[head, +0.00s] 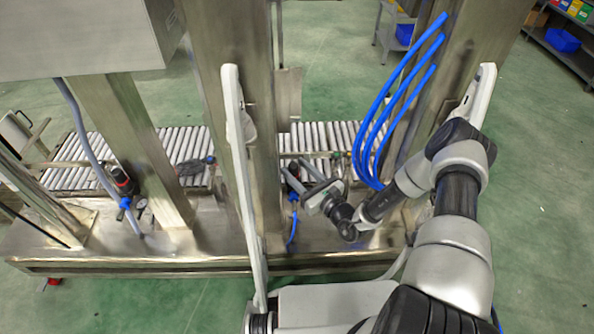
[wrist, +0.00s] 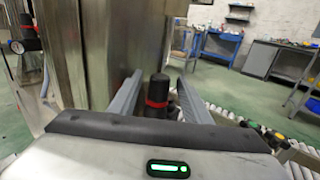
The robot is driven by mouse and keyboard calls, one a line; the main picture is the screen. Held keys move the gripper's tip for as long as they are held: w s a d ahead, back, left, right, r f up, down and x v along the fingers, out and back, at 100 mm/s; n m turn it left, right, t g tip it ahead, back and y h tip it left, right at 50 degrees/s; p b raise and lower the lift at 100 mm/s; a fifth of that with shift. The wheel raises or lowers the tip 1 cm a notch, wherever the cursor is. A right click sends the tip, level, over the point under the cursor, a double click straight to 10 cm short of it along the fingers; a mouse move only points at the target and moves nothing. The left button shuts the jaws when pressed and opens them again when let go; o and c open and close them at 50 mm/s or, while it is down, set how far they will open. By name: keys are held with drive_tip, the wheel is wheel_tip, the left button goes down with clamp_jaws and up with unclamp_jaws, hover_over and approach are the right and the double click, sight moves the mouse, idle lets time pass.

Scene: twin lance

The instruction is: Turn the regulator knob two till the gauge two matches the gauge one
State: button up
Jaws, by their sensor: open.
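A black regulator knob with a red ring (wrist: 157,92) stands upright between the two fingers of my gripper (wrist: 158,78) in the wrist view. The fingers are open on either side of it, and contact is not visible. In the head view my gripper (head: 297,173) is at the middle post, largely covering this regulator. Its gauge cannot be made out. Another black knob with a red ring (head: 122,178) stands at the left post, with a small gauge (head: 141,204) beside it. That gauge (wrist: 28,31) also shows at the wrist view's left edge; its reading is too small to tell.
A steel post (head: 243,130) rises just left of my gripper, and a roller conveyor (head: 185,146) runs behind. Blue hoses (head: 378,130) hang at the right, near my arm. A thin blue hose (head: 293,225) hangs below the gripper. Workbenches (wrist: 217,44) stand far behind.

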drive_tip(key=c, duration=1)
drive_tip(key=shift+s+r+m+h+p, duration=0.15)
drive_tip(key=shift+m+h+p, duration=0.15)
drive_tip(key=shift+h+p, duration=0.15)
drive_tip(key=shift+c, duration=0.3)
drive_tip(key=shift+a+m+t+h+p, duration=0.1)
drive_tip(key=shift+m+t+h+p, duration=0.2)
drive_tip(key=shift+t+h+p, duration=0.15)
drive_tip(key=shift+f, duration=0.2)
drive_tip(key=o, duration=1.1)
drive_tip(key=shift+c, duration=0.2)
